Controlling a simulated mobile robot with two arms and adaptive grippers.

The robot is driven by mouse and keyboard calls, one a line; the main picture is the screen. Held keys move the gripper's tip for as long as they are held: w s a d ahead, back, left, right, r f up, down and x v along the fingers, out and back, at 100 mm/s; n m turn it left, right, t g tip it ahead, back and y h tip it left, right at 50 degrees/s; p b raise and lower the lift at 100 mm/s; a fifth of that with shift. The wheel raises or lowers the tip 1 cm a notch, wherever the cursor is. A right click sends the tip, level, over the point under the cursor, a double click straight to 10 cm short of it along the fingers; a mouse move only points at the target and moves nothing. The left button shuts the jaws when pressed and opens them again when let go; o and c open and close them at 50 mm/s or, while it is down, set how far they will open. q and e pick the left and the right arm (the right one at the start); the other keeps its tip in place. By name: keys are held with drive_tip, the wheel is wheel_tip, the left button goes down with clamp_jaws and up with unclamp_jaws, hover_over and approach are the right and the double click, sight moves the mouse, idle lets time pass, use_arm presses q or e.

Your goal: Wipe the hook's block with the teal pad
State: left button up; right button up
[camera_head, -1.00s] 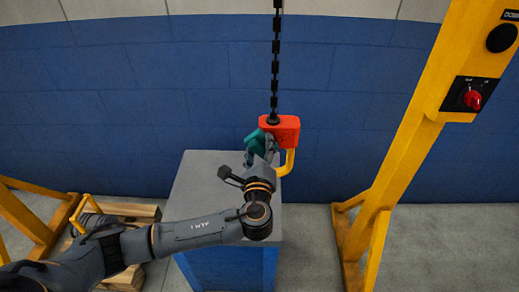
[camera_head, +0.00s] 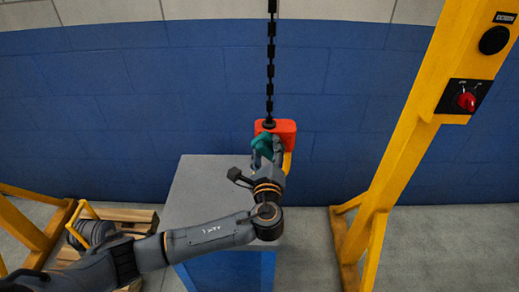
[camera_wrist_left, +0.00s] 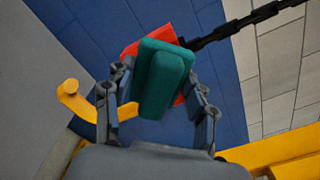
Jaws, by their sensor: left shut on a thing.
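The hook's red block (camera_head: 286,129) hangs on a black chain (camera_head: 270,60) above the grey-topped blue stand. The yellow hook (camera_head: 287,163) shows below the block, partly hidden by my gripper. My left gripper (camera_head: 267,152) is shut on the teal pad (camera_head: 262,143), which lies in front of the block's left part. In the left wrist view the teal pad (camera_wrist_left: 165,78) sits between my fingers and covers much of the red block (camera_wrist_left: 150,38). The yellow hook (camera_wrist_left: 74,101) sticks out to the left there. I cannot tell whether the pad touches the block. My right gripper is out of view.
The stand's grey top (camera_head: 205,185) is bare. A yellow post (camera_head: 415,130) with a red switch (camera_head: 466,101) stands on the right. A yellow frame (camera_head: 28,228) and a wooden pallet (camera_head: 128,214) are at lower left. A blue wall is close behind.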

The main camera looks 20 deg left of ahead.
sight(284, 141)
use_arm(q)
drive_tip(key=shift+w+d, duration=0.3)
drive_tip(key=shift+d, duration=0.55)
drive_tip(key=shift+w+d, duration=0.3)
drive_tip(key=shift+d, duration=0.55)
drive_tip(key=shift+w+d+b, duration=0.15)
drive_tip(key=shift+w+d, duration=0.05)
drive_tip(key=shift+d, duration=0.6)
drive_tip(key=shift+w+d+b, duration=0.15)
drive_tip(key=shift+w+d, duration=0.05)
drive_tip(key=shift+d, duration=0.55)
drive_tip(key=shift+a+r, duration=0.1)
drive_tip(key=shift+a+p, duration=0.25)
drive_tip(key=shift+p, duration=0.2)
drive_tip(key=shift+s+a+p, duration=0.25)
drive_tip(key=shift+a+p, duration=0.2)
drive_tip(key=shift+a, duration=0.2)
drive_tip(key=shift+s+a, duration=0.2)
drive_tip(key=shift+a, duration=0.5)
drive_tip(key=shift+s+a+p, duration=0.2)
drive_tip(key=shift+a+p, duration=0.5)
drive_tip(key=shift+s+a+p, duration=0.25)
drive_tip(key=shift+a+p, duration=0.05)
drive_tip(key=shift+a, duration=0.6)
